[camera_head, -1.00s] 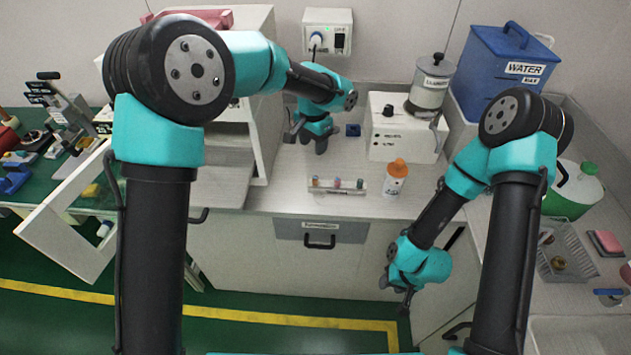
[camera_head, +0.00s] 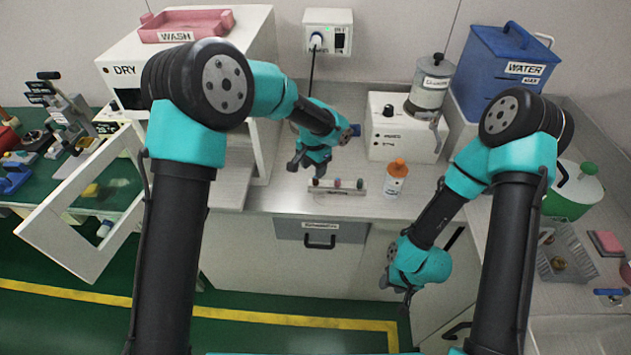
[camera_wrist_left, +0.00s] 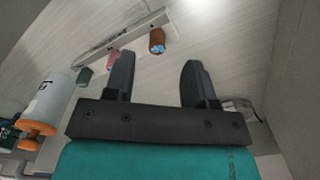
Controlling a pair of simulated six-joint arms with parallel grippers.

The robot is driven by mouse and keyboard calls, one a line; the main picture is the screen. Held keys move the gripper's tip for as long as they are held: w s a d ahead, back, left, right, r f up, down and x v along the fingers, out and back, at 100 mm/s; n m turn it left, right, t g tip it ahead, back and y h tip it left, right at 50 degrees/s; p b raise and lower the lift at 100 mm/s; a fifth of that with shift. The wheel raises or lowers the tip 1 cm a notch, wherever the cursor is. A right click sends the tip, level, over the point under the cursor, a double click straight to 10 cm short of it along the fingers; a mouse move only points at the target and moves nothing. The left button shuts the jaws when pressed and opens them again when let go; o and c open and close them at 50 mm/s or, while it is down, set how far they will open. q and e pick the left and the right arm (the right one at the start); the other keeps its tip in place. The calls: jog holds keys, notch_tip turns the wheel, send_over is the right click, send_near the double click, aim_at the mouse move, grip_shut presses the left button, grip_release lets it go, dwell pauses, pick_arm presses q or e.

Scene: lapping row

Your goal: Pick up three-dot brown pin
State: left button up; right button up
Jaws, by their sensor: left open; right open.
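A pale rack (camera_head: 340,191) on the bench holds a row of small pins. The brown pin (camera_head: 315,183) is at its left end in the head view. In the left wrist view the brown pin (camera_wrist_left: 157,42) has a bluish end face; its dots are too small to read. A pink pin (camera_wrist_left: 113,60) and a green pin (camera_wrist_left: 84,76) sit farther along the rack. My left gripper (camera_head: 303,168) is open and empty, just behind and left of the brown pin; in the wrist view the pin lies beyond the fingertips (camera_wrist_left: 158,72). My right gripper (camera_head: 400,288) is open, low in front of the cabinets.
An orange-capped bottle (camera_head: 396,182) stands right of the rack. A white control box (camera_head: 405,135) is behind it. The white DRY cabinet (camera_head: 125,95), its door open, is left of my left gripper.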

aim_at(316, 182)
pick_arm(q)
jog(key=shift+w+d+f, duration=0.1)
jog(key=shift+d+f, duration=0.05)
jog(key=shift+f, duration=1.15)
jog(key=shift+d+f, duration=0.15)
jog(key=shift+f, duration=1.1)
jog(key=shift+c, duration=0.4)
grip_shut()
